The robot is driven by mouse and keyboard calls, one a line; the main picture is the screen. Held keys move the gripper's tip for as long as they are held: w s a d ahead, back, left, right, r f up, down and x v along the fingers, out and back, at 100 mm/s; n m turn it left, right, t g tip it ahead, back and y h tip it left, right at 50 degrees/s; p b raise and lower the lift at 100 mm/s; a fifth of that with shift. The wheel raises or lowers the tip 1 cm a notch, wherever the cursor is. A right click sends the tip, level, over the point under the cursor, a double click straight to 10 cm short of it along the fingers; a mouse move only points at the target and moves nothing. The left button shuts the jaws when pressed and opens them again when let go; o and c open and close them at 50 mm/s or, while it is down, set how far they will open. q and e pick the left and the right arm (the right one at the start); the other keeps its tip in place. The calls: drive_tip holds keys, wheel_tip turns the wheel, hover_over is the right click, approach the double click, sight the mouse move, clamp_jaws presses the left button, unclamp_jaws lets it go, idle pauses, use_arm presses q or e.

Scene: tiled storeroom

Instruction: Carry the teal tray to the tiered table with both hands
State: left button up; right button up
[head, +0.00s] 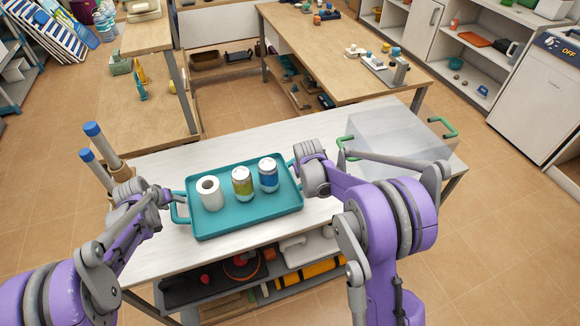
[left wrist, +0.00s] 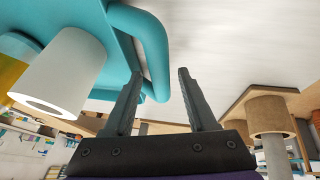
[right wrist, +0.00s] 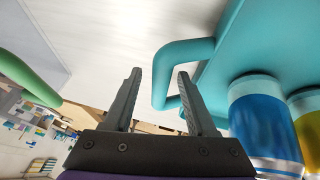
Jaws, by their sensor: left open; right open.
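The teal tray (head: 245,222) lies on a pale worktable. It holds a white paper roll (head: 208,193), a yellow-green can (head: 242,184) and a blue can (head: 268,175), all upright. My left gripper (head: 170,196) is open at the tray's left handle (left wrist: 152,40); the handle's bar shows between or just beyond the fingers in the left wrist view. My right gripper (right wrist: 159,72) is open at the right handle (right wrist: 185,50), whose bar lies between or just beyond its fingers. The head view mostly hides the right fingers. A wooden stepped table (head: 150,36) stands behind at left.
A clear box with green handles (head: 400,135) stands right of the tray. Blue-topped posts (head: 98,142) rise at the worktable's left. Another wooden table (head: 310,45) with small items is behind. Tiled floor (head: 230,115) separates the tables.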

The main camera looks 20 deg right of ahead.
use_arm(q)
drive_tip(key=v, duration=1.1)
drive_tip(key=shift+s+r, duration=0.15)
drive_tip(key=shift+r, duration=0.25)
use_arm(e)
drive_tip(key=v, duration=1.2)
